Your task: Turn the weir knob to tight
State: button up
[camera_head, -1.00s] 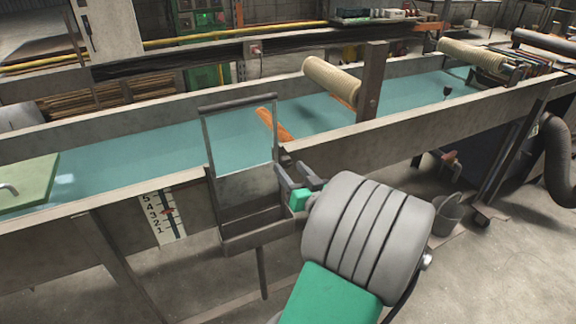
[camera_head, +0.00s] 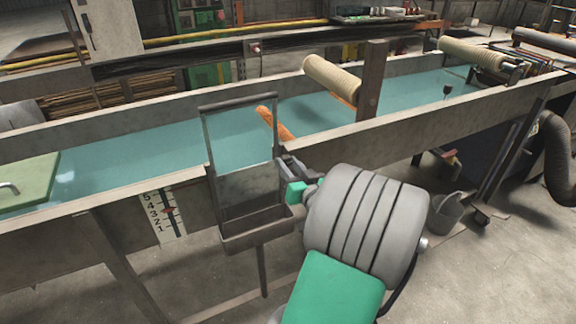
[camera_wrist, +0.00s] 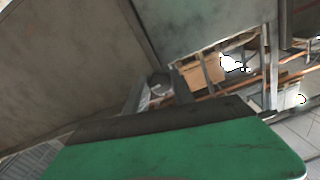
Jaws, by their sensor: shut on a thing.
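The weir frame (camera_head: 240,101) stands across the near side of the water channel, with a box-like tray (camera_head: 262,232) at its foot. My gripper (camera_head: 286,164) is at the right side of this frame, by the channel wall. In the wrist view my gripper (camera_wrist: 158,88) has its two fingers on either side of a small dark round knob (camera_wrist: 158,78), shut on it. In the head view the fingers hide the knob. No tight mark or label on the knob can be read.
The channel wall (camera_head: 440,122) runs right past my arm. A bucket (camera_head: 446,214) stands on the floor at right. An orange piece (camera_head: 275,124) lies behind the frame.

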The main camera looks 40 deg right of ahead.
jog(key=shift+m, duration=0.4)
grip_shut()
jog(key=m+p, duration=0.1)
jog(key=m, duration=0.4)
jog(key=shift+r+m+p, duration=0.1)
jog(key=shift+m+p, duration=0.2)
jog(key=m+p, duration=0.2)
jog(key=m, duration=0.3)
jog(key=shift+m, duration=0.4)
jog(key=o, duration=1.1)
grip_release()
